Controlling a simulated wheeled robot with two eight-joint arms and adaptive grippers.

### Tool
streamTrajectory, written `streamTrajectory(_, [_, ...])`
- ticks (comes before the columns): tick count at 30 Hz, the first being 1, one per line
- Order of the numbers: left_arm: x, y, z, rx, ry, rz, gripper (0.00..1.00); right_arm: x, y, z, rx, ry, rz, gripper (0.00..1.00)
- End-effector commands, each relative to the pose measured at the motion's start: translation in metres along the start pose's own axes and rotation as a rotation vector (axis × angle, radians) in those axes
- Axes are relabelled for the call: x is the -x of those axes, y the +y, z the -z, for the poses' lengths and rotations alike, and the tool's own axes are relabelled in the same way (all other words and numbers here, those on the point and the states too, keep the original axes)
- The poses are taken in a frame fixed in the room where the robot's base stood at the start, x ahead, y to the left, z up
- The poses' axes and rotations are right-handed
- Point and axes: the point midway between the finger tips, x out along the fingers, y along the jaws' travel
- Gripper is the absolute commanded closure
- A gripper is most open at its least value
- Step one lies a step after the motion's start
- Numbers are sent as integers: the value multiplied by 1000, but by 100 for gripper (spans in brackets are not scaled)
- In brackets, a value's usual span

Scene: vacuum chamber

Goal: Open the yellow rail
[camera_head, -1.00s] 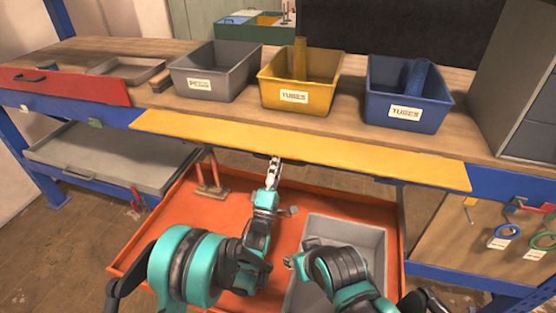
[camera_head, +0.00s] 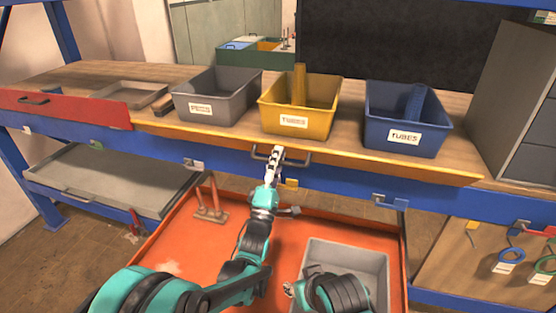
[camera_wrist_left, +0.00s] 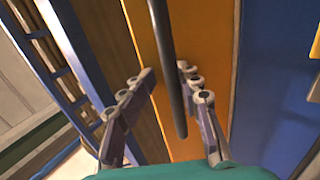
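The yellow rail (camera_head: 400,166) is a long strip along the front edge of the workbench, above a blue beam (camera_head: 340,178). My left gripper (camera_head: 277,151) is at this handle. In the left wrist view the yellow rail (camera_wrist_left: 152,38) fills the middle, and the dark handle (camera_wrist_left: 164,45) runs between the two spread fingers of my left gripper (camera_wrist_left: 167,70), closer to the right finger. I cannot tell if a finger touches it.
A grey bin (camera_head: 217,98), a yellow bin (camera_head: 300,107) and a blue bin (camera_head: 404,121) stand on the bench behind the rail. A red drawer (camera_head: 65,107) is at left. Below are an orange tray (camera_head: 190,250) and a grey tub (camera_head: 345,255).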

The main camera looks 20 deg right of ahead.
Motion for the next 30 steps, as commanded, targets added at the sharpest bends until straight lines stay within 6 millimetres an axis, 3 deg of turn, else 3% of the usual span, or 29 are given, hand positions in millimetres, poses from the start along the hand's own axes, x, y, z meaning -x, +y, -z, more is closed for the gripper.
streamTrajectory(5, [4, 1, 0, 0, 0, -1, 68, 0, 0, 0, 0, 0, 0, 60])
streamTrajectory(30, [66, 9, 0, 0, 0, -4, 68, 0, 0, 0, 0, 0, 0, 60])
